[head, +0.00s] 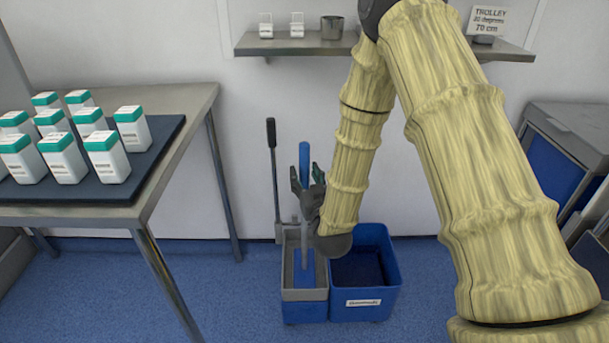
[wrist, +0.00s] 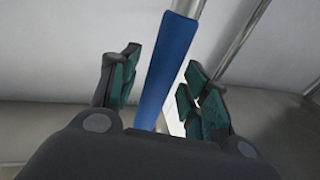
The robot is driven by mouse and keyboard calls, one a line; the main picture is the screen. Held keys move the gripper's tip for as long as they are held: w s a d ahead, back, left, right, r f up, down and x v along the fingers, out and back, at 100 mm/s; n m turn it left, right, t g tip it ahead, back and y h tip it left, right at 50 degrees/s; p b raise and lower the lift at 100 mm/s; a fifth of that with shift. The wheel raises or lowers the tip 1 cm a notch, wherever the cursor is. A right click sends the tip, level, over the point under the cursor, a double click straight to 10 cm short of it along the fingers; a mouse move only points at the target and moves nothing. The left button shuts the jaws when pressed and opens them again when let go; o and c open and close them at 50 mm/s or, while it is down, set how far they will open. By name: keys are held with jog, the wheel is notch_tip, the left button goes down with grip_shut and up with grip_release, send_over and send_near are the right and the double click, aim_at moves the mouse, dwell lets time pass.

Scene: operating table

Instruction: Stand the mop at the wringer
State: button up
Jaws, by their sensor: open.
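The mop (head: 305,155) stands close to upright in the grey wringer (head: 290,262), on the left part of the blue bucket unit. Its handle has a blue grip at the top and a grey shaft below, and a blue mop head (head: 304,275) shows inside the wringer. My gripper (head: 305,180) is open around the handle near the blue grip. In the wrist view the blue grip (wrist: 168,70) runs between my open fingers (wrist: 160,95), with gaps visible on both sides. The wringer's lever (head: 273,170) has a black handle and rises at the left.
The blue bucket (head: 365,310) stands right of the wringer. A steel table (head: 185,100) at the left carries several white bottles with green caps (head: 60,157) on a dark mat. A wall shelf (head: 260,46) holds small items. A grey and blue cabinet (head: 560,150) stands at the right. Floor in front is clear.

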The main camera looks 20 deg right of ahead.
jog(key=s+p, duration=0.1)
jog(key=s, duration=1)
jog(key=shift+s+f, duration=0.15)
jog(key=shift+f, duration=0.3)
jog(key=s+f+g, duration=0.4)
jog(key=s+f, duration=0.1)
jog(key=f, duration=0.6)
jog(key=s+f+g, duration=0.5)
jog(key=s+f, duration=0.1)
jog(key=f, duration=0.4)
jog(key=s+f+g, duration=0.5)
jog(key=s+f, duration=0.1)
jog(key=s, duration=0.6)
jog(key=s+f+g, duration=0.4)
jog(key=s+f, duration=0.3)
jog(key=s, duration=0.5)
jog(key=shift+d+f+g+y, duration=0.15)
jog(key=shift+g+y, duration=0.15)
jog(key=shift+g, duration=0.1)
notch_tip(320, 180, up, 25)
jog(key=p, duration=2.5)
